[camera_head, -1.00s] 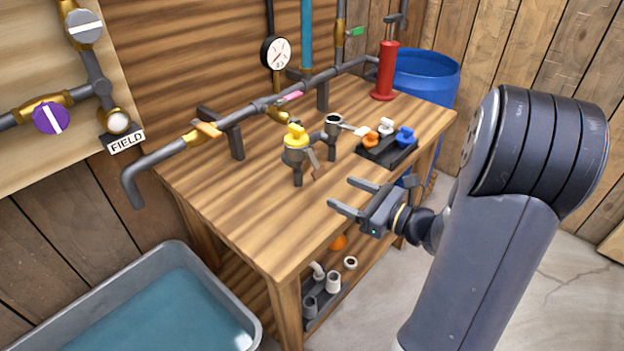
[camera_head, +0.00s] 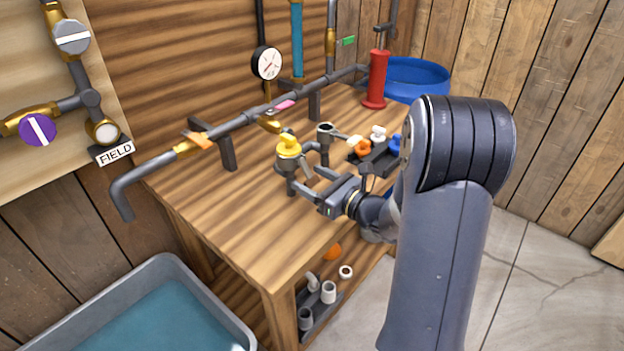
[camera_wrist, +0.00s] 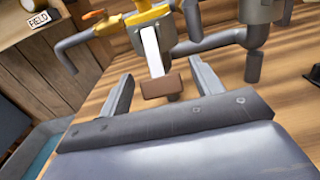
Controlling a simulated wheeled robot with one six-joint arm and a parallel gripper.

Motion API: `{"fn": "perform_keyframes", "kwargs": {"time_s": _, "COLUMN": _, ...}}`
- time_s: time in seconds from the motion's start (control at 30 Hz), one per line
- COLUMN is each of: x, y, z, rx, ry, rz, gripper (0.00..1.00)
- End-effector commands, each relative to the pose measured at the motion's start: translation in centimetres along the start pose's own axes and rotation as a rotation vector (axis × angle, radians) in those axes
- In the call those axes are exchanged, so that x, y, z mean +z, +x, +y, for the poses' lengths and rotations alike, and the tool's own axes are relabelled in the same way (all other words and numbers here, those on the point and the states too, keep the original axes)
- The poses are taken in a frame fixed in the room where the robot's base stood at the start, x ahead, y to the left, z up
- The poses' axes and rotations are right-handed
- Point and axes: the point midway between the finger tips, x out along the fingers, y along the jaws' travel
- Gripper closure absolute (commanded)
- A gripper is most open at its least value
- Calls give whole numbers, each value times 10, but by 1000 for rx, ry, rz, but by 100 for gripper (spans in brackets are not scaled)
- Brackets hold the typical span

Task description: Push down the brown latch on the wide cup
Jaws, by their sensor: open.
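The wide grey cup (camera_head: 288,166) stands on the bench with a yellow cap (camera_head: 288,146) on top. In the wrist view a white strip (camera_wrist: 152,48) comes down from the yellow part and ends in the brown latch (camera_wrist: 161,87), a small brown block. My gripper (camera_head: 308,180) is open beside the wide cup, on its right-front side. In the wrist view the brown latch shows between my two spread fingers. I cannot tell whether anything touches it. In the head view the latch is hard to make out near my fingers.
A narrower grey cup (camera_head: 325,131) stands just behind and right. A dark tray (camera_head: 374,160) with orange, white and blue pieces is beyond my arm. A pipe (camera_head: 248,118) with valves runs along the back. The bench's front left (camera_head: 235,220) is clear.

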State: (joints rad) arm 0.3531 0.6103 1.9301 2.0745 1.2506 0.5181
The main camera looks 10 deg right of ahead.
Motion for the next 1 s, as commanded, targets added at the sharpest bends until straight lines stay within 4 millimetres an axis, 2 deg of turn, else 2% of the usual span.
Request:
{"fn": "perform_keyframes", "kwargs": {"time_s": 0.33, "x": 0, "y": 4, "z": 0, "rx": 0, "ry": 0, "rz": -1, "gripper": 39}}
{"fn": "perform_keyframes", "kwargs": {"time_s": 0.87, "x": 0, "y": 4, "z": 0, "rx": 0, "ry": 0, "rz": 0, "gripper": 82}}
{"fn": "perform_keyframes", "kwargs": {"time_s": 1.0, "x": -2, "y": 4, "z": 0, "rx": 0, "ry": 0, "rz": -7, "gripper": 83}}
